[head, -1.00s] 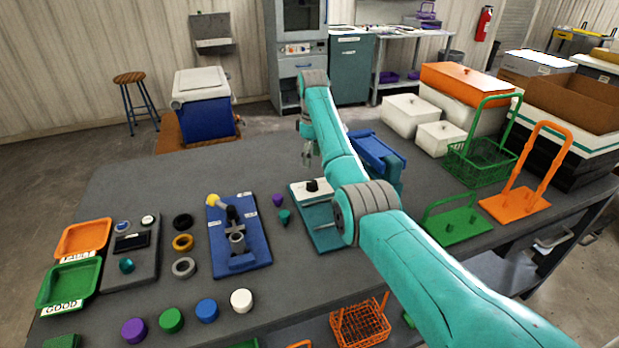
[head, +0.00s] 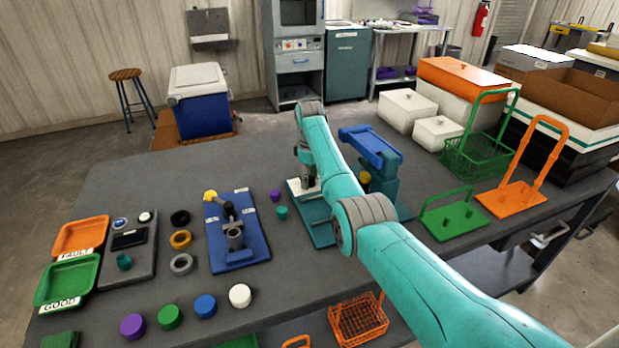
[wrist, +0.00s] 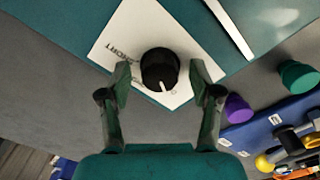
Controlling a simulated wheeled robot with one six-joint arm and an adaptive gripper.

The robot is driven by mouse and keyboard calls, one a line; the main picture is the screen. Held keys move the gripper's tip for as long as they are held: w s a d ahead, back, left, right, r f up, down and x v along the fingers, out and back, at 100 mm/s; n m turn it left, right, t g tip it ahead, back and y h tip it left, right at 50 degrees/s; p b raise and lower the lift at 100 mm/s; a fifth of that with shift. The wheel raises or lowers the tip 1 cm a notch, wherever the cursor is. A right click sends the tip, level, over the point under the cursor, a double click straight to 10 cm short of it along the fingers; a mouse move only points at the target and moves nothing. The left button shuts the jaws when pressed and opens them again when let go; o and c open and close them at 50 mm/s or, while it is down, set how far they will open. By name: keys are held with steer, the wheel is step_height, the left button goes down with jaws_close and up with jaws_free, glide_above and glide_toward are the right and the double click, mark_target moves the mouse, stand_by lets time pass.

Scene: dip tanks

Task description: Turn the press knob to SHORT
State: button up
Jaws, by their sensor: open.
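The press knob (wrist: 160,70) is a round black dial with a white pointer mark, on a white label plate (wrist: 128,35) in the wrist view. The word SHORT is printed on the plate to the left of the knob, and the pointer faces down in the picture, not at that word. My gripper (wrist: 160,85) is open, with one finger on each side of the knob and gaps showing. In the head view my gripper (head: 308,180) is over the white plate on the teal press base (head: 320,232), and the knob is hidden behind it.
Purple (head: 275,195) and teal (head: 282,212) plugs stand just left of the press. A blue fixture with a yellow-ended lever (head: 237,255) is farther left. Green (head: 460,222) and orange (head: 512,200) carriers stand at the right. The table's back left is clear.

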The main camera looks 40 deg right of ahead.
steer(key=c, duration=1.2)
steer(key=shift+o, duration=0.3)
steer(key=shift+m, duration=0.3)
steer(key=m, duration=0.5)
steer(key=shift+m, duration=0.3)
steer(key=m, duration=1.1)
steer(key=shift+m, duration=0.4)
steer(key=m, duration=0.6)
